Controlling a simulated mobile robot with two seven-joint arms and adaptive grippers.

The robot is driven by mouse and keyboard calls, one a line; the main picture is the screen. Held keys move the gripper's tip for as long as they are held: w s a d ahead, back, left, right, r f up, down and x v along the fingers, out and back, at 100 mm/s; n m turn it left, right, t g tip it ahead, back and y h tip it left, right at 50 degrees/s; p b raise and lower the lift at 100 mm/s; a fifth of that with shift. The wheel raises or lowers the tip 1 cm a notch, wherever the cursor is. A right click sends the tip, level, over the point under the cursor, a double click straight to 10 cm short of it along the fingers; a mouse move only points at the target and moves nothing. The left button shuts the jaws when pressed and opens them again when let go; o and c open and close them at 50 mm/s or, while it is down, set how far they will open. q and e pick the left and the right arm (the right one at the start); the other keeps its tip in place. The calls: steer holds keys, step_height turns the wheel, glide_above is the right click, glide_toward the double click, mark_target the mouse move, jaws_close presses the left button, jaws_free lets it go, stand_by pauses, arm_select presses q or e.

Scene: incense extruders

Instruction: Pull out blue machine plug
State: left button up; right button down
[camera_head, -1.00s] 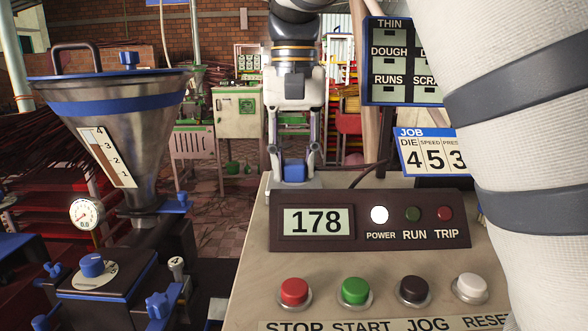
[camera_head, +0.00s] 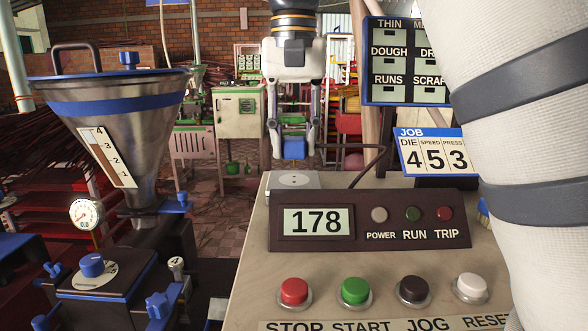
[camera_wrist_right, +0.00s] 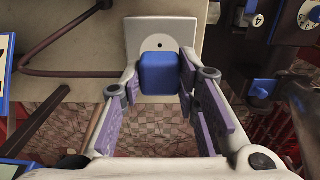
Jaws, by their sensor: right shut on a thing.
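The blue plug (camera_head: 294,148) hangs above and behind the back edge of the console, with a dark cable (camera_head: 370,168) to its right. My right gripper (camera_head: 293,146) points down and is shut on the plug. The plug also shows between the purple-padded fingers in the right wrist view (camera_wrist_right: 159,74). The pale socket plate (camera_head: 292,180) on the console's back edge is bare, and the plug is apart from it. A dark hole shows in the plate in the right wrist view (camera_wrist_right: 160,45). My left gripper is not in view.
The control panel (camera_head: 370,222) reads 178, and its power lamp (camera_head: 379,214) is unlit. Several buttons line the console front. A steel hopper (camera_head: 125,130) stands left. A job card (camera_head: 432,152) and a sign board (camera_head: 405,62) stand right of the gripper.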

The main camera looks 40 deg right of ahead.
steer(key=shift+r, duration=1.15)
